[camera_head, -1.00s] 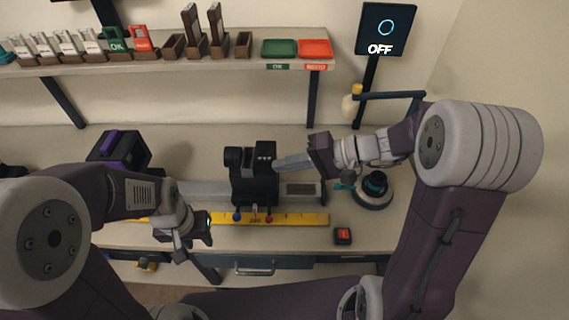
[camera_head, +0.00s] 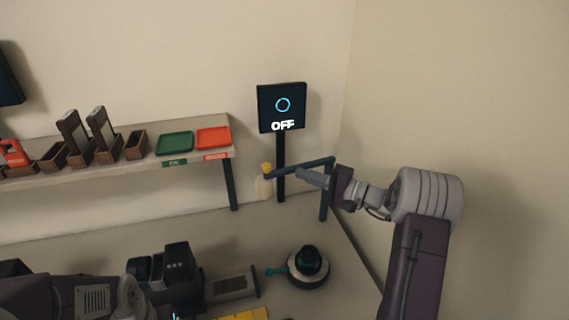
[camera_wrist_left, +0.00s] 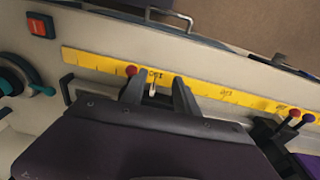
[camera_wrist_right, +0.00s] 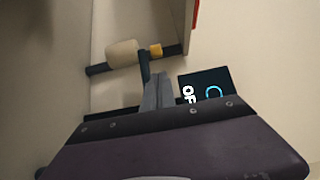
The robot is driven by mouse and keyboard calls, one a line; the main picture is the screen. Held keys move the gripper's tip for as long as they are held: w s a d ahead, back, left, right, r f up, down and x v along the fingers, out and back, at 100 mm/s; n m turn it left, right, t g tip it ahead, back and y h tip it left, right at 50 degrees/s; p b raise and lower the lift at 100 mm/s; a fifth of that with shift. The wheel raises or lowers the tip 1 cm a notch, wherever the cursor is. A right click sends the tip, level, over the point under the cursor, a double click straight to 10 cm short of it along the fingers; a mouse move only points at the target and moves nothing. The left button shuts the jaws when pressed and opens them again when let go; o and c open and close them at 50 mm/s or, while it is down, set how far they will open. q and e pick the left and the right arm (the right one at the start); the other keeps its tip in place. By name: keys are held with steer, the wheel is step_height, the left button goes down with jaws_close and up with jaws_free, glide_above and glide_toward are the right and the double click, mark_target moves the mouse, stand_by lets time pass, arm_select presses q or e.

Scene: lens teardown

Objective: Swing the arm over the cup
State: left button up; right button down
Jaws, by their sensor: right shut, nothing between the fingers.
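The dark swing arm (camera_head: 300,167) is a bar on a post at the back right. A cream bottle (camera_head: 264,188) with a yellow cap is at its left end; the bottle also shows in the right wrist view (camera_wrist_right: 122,53). A round white base with a dark cup-like top (camera_head: 308,258) and a teal lever stands in front, not under the bar. My right gripper (camera_head: 303,176) is shut and empty, close to the bar; I cannot tell if it touches. Its fingers (camera_wrist_right: 158,82) overlap the bar in its wrist view. My left gripper (camera_wrist_left: 156,82) is open near the yellow ruler.
A sign reading OFF (camera_head: 282,108) stands on a pole behind the bar. A shelf (camera_head: 232,153) with green (camera_head: 175,142) and red (camera_head: 213,138) trays is left of it. A black device (camera_head: 176,265) sits at lower left.

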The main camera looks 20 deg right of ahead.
mark_target(276, 170)
arm_select(q)
steer(key=shift+w+d, duration=0.1)
arm_select(e)
steer(key=shift+w+d+f, duration=0.1)
steer(key=shift+w, duration=0.1)
